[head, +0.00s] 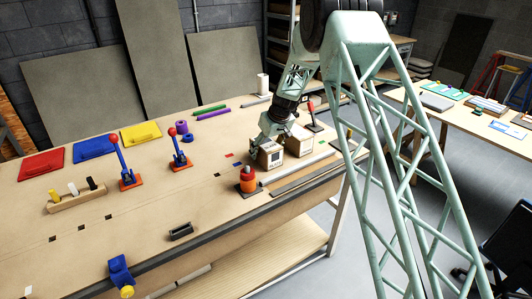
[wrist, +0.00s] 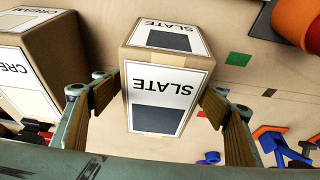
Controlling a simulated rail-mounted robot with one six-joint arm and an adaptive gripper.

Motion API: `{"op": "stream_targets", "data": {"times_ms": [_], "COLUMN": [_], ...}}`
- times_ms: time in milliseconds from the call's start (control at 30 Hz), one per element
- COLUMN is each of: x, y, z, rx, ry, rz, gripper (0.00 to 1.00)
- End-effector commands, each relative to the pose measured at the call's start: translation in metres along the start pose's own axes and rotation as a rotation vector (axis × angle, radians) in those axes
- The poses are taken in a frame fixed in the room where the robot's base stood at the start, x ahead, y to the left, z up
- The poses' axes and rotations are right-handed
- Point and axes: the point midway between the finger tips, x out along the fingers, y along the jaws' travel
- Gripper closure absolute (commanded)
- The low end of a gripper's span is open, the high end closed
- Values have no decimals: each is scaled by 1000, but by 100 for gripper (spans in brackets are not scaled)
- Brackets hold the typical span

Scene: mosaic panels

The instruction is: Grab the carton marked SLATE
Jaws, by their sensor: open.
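The SLATE carton (wrist: 165,92) is a cardboard box with white labels and a dark grey patch, standing in the middle of the wrist view. It also shows in the head view as the nearer of two small cartons (head: 271,157) on the workbench. My gripper (wrist: 160,98) is open, with one wood-coloured finger pad on each side of the SLATE carton. I cannot tell whether either pad touches it. In the head view my gripper (head: 268,142) is pointing down at this carton, partly covering it.
The CREAM carton (wrist: 35,65) stands close on the left in the wrist view, near one finger; it is behind in the head view (head: 299,142). An orange-red cylinder (head: 247,180) stands close to the SLATE carton. The bench's front left (head: 60,265) has free room.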

Motion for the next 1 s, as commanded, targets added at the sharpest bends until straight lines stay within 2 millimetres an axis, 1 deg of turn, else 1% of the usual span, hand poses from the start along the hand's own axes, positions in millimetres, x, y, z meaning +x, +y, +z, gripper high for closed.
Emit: {"op": "stream_targets", "data": {"times_ms": [333,833,1000], "x": [0,0,-2], "y": [0,0,0], "z": [0,0,-2], "rx": [0,0,0], "ry": [0,0,3], "rz": [0,0,1], "gripper": [34,79,80]}}
